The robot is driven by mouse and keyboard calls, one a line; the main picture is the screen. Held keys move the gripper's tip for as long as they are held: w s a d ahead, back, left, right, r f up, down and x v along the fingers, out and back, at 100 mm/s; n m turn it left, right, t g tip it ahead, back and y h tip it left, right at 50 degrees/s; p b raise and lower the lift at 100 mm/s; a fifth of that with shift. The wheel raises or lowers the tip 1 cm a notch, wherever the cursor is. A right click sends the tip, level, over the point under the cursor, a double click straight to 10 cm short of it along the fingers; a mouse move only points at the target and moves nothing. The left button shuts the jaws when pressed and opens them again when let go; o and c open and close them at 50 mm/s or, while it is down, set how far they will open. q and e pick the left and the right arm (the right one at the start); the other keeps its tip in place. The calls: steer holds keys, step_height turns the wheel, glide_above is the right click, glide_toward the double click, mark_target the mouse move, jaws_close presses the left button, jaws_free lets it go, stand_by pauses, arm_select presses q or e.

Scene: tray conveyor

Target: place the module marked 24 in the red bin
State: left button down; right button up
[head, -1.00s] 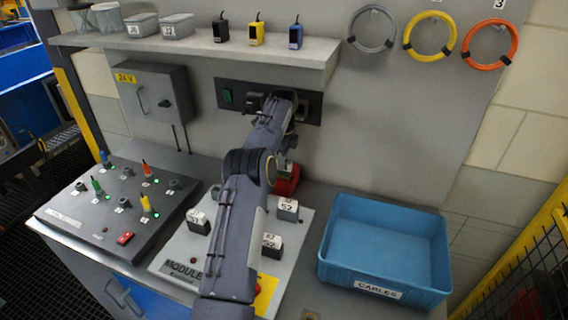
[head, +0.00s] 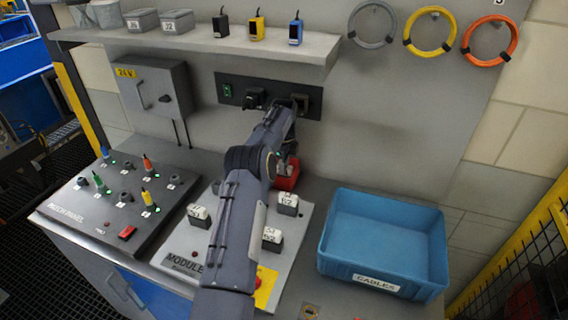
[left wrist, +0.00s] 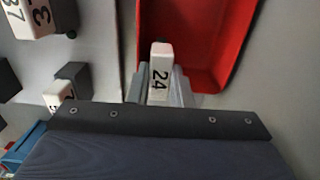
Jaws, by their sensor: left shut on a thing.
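The module marked 24 (left wrist: 159,70) is white on its labelled face and sits between the fingers of my left gripper (left wrist: 160,88) in the left wrist view. The gripper is shut on it. The module overlaps the near end of the red bin (left wrist: 200,30) in that view; its height above the bin floor cannot be told. In the head view the red bin (head: 287,180) is mostly hidden behind my left arm, and my left gripper (head: 289,163) shows just above it. My right gripper is not in view.
Other white-topped modules (head: 287,203) stand on the grey module board (head: 300,232). A blue cables bin (head: 380,272) stands to the right. A switch panel (head: 95,225) lies to the left. A wall socket strip (head: 230,100) and shelf (head: 180,42) are behind.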

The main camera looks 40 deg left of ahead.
arm_select(q)
steer(key=c, duration=1.3)
jaws_free()
steer(key=shift+r, duration=0.1)
